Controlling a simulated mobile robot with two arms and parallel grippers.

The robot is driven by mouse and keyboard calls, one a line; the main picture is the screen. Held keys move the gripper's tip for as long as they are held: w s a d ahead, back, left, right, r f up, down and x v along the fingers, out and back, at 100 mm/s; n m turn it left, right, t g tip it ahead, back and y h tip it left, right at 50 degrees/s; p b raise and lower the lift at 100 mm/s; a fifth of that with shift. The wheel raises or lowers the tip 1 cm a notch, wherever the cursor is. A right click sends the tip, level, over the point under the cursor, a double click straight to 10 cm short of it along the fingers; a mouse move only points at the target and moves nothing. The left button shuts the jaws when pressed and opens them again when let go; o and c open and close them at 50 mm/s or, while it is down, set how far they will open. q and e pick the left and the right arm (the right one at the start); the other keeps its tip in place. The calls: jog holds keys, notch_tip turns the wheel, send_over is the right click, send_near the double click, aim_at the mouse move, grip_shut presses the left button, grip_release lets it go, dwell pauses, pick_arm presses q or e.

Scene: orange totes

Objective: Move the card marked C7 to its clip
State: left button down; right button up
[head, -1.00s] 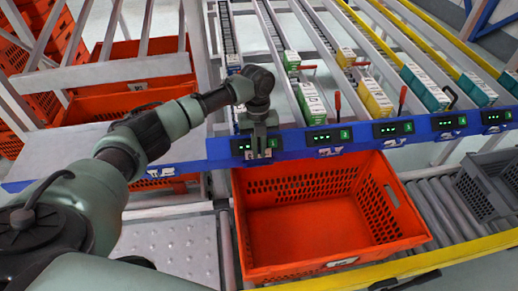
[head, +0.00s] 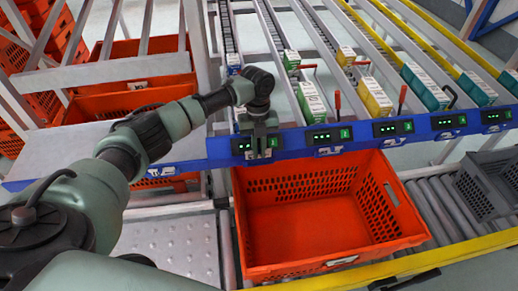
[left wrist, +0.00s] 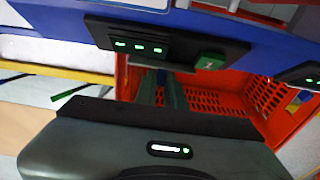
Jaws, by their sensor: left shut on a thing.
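My left gripper (head: 261,148) points down at the front of the blue rail, beside the first display at its left end. It is shut on a small pale card (head: 259,154), mostly hidden by the fingers. I cannot read its marking. In the left wrist view, the gripper's dark body fills the bottom, and the fingertips and card cannot be made out clearly. The display (left wrist: 140,48) with green lights and its green button (left wrist: 210,62) are close above. Other white cards sit on the rail below displays, such as one (head: 328,151); their text is too small to read. My right gripper is not seen.
The blue rail (head: 300,141) runs across the front of the sloped lanes, with several green-lit displays. An empty orange tote (head: 290,262) stands below on the rollers. A grey crate (head: 485,190) is at the right. Boxes (head: 311,101) and red levers stand in the lanes.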

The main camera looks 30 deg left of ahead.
pick_arm(q)
jog(key=shift+f+b, duration=0.65)
jog(key=shift+f, duration=0.6)
jog(key=c, duration=1.4)
grip_release()
jog(key=shift+c, duration=0.2)
jog(key=r, duration=0.5)
jog(key=w+r, duration=0.1)
jog(key=r, duration=0.1)
jog(key=shift+a+r+b, duration=0.3)
jog(key=shift+a+r, duration=0.05)
jog(key=shift+r, duration=0.05)
jog(key=shift+s, duration=0.1)
